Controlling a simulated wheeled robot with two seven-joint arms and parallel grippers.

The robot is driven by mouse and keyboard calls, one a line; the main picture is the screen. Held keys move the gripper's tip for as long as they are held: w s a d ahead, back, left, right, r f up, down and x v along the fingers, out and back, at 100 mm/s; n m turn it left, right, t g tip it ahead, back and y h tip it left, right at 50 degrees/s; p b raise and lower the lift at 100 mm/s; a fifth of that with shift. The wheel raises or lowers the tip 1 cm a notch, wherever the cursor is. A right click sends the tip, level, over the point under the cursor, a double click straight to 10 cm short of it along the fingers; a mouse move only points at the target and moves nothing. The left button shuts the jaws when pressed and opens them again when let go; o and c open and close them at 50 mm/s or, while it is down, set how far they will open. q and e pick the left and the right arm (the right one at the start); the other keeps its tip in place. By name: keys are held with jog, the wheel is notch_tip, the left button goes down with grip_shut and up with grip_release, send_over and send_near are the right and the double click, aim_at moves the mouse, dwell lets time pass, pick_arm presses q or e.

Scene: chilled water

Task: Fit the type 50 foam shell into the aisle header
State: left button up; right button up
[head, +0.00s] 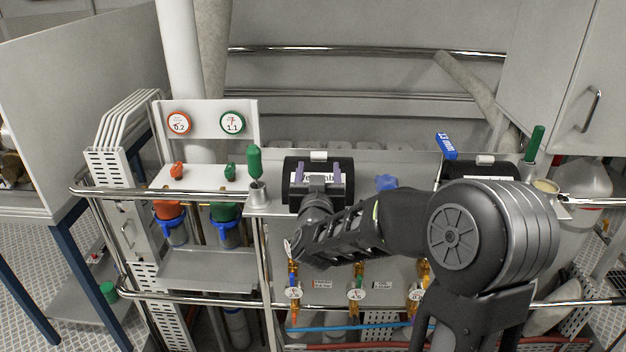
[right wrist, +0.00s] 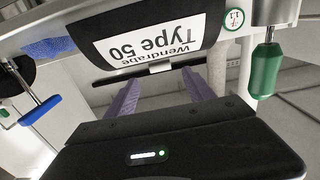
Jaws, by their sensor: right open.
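The type 50 foam shell (right wrist: 99,24) is black with a white label reading "Wendrabe Type 50", upside down in the right wrist view. In the head view the black shell (head: 292,199) sits at the grey panel's top edge, its label partly hidden by my right gripper. My right gripper (head: 318,169) is open, its purple fingers in front of the shell's face. The fingers also show in the right wrist view (right wrist: 160,92), spread below the label with a visible gap. I cannot tell whether they touch the shell. I cannot tell which part is the aisle header. My left gripper is out of view.
A second black shell (head: 484,170) is at the right, behind my arm. A green-handled tool (head: 254,162) stands left of the near shell, and a blue handle (head: 447,146) is at the right. Steel rails (head: 165,191) cross in front. Valves with round tags (head: 293,292) hang below.

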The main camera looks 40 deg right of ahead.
aim_at(319, 156)
jog(key=shift+w+d, duration=0.1)
jog(key=shift+w+d+r, duration=0.1)
jog(key=shift+w+d, duration=0.05)
jog(key=shift+w, duration=0.05)
jog(key=shift+x, duration=1.05)
jog(key=shift+s, duration=0.1)
jog(key=p+x, duration=0.1)
jog(key=x, duration=0.4)
jog(key=shift+p, duration=0.35)
jog(key=shift+c, duration=0.2)
grip_shut()
